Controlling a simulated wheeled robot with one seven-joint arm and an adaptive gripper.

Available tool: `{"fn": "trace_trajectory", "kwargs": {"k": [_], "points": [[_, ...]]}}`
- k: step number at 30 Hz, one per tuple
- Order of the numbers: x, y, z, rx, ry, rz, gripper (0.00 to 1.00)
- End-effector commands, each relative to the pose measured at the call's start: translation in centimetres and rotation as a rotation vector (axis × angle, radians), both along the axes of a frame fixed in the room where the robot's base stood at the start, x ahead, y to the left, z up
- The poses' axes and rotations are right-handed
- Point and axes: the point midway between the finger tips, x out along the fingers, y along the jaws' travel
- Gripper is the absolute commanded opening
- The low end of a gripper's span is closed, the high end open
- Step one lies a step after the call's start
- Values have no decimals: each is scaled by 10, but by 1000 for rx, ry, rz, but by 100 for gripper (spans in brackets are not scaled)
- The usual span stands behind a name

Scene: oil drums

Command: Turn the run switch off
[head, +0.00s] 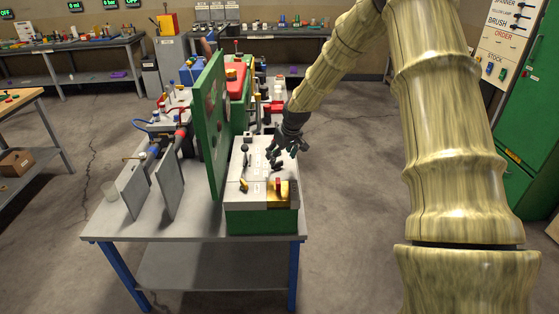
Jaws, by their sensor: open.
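A green control box (262,219) with a white top (258,148) stands on the near right part of a grey table. Its top carries a black lever (246,147), another dark lever with a yellowish tip (243,186) and a red knob (278,184) on a yellow block. Small white labels run down the middle of the top, too small to read, so I cannot tell which control is the run switch. My gripper (276,157) is open and points down over the right half of the top. Its dark fingers hide part of the panel, and I cannot tell whether they touch a control.
A tall green panel (212,125) stands upright just left of the control box. Grey plates (167,185) and red and blue fittings stand further left on the table (200,227). The floor (350,200) right of the table is clear. Benches with tools line the back.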

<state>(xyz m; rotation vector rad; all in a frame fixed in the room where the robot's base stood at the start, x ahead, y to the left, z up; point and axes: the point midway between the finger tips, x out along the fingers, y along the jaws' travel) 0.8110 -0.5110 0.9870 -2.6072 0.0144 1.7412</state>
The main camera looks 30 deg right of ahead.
Motion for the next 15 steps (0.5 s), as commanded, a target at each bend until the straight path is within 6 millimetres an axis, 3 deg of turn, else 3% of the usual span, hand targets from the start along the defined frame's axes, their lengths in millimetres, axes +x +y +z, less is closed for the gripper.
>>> {"fn": "trace_trajectory", "kwargs": {"k": [6, 15], "points": [[-12, 0, 31, 0, -2, 1, 68], [-25, 0, 60, 0, 0, -1, 68]]}}
